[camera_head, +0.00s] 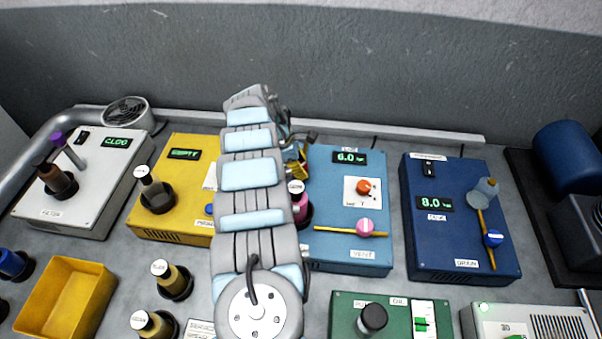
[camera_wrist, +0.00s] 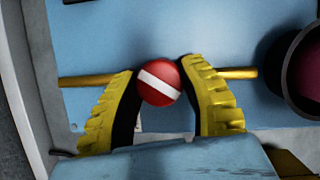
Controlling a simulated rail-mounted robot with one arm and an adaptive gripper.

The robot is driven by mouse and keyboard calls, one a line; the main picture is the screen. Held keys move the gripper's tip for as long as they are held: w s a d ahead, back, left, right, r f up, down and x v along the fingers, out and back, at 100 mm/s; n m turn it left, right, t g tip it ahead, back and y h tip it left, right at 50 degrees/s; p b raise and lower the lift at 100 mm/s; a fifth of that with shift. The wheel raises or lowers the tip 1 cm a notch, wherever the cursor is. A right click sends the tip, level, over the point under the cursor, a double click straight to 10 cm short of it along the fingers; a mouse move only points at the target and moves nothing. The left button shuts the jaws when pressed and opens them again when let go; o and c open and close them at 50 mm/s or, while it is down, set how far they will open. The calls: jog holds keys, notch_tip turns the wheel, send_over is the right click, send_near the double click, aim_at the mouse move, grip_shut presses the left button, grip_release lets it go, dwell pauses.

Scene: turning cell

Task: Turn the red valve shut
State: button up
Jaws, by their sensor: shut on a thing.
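The red valve (camera_wrist: 159,82) is a round red knob with a white stripe across its top, on a thin brass pipe (camera_wrist: 88,80) over a light blue panel. The stripe is slanted to the pipe in the wrist view. My gripper (camera_wrist: 160,85) has its yellow, black-lined fingers on either side of the knob, shut on it. In the head view my gripper (camera_head: 297,163) is at the upper left of the light blue box (camera_head: 322,255). The red valve is hidden there by my arm and gripper.
The light blue box also bears a pink valve (camera_head: 364,227), an orange dial (camera_head: 363,187) and a display reading 6.0 (camera_head: 348,157). A bottle with pink contents (camera_head: 300,208) stands close by my arm. A dark blue box (camera_head: 435,245) with a blue valve (camera_head: 493,239) stands right.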

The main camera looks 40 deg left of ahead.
jog(key=shift+f+m+g+b, duration=0.35)
jog(key=shift+m+b, duration=0.45)
jog(key=shift+b, duration=2.6)
jog(key=shift+r+b, duration=0.2)
jog(key=shift+b, duration=0.7)
jog(key=o, duration=1.2)
jog(key=shift+r, duration=0.1)
jog(key=shift+c, duration=0.2)
jog(key=shift+d+r+p, duration=0.1)
jog(key=shift+r+p, duration=0.1)
jog(key=shift+p, duration=0.45)
jog(key=shift+r+h+p, duration=0.15)
jog(key=shift+h+p, duration=0.15)
jog(key=shift+p, duration=1.2)
jog(key=n+t+p, duration=0.1)
jog(key=n+p, duration=0.1)
jog(key=p, duration=0.5)
jog(key=n+y+p, duration=0.1)
jog(key=p, duration=0.2)
